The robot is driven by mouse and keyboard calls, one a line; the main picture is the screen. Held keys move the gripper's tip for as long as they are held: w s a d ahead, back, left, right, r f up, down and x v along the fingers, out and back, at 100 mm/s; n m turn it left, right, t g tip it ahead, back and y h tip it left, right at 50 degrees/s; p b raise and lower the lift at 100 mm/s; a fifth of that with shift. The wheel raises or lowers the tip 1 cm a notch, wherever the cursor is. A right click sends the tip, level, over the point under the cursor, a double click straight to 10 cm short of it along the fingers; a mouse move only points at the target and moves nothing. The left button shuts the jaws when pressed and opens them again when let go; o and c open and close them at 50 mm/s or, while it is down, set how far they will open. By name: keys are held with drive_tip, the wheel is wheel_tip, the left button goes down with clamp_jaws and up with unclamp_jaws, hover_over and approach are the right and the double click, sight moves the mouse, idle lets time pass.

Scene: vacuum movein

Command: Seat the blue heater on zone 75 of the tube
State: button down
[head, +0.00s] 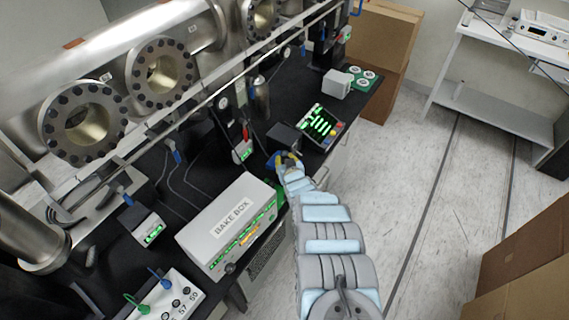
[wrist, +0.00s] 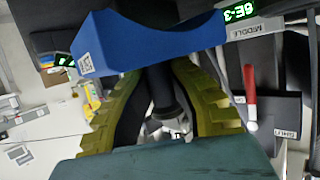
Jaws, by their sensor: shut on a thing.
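The blue heater (wrist: 150,42) is a block with a curved, saddle-like hollow and a small white label at its left end. My gripper (wrist: 160,85) is shut on it, its yellow-green fingers below the block in the wrist view. In the head view my gripper (head: 288,160) is over the right edge of the black bench, with a bit of the blue heater (head: 271,161) showing at its left. The silver tube (head: 105,50) with round bolted flanges runs across the upper left, apart from the heater. Its small tags are too small to read, so I cannot tell which is zone 75.
A white bake box (head: 228,225) stands on the bench left of my arm. A panel with green lights (head: 320,124) lies just beyond my gripper. A thin rail (head: 215,97) runs in front of the tube. A red handle (wrist: 250,98) is near the heater.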

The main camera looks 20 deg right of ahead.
sight(284, 153)
drive_tip(key=shift+r, duration=1.9)
drive_tip(key=shift+r+p, duration=1.05)
drive_tip(key=shift+r, duration=1.05)
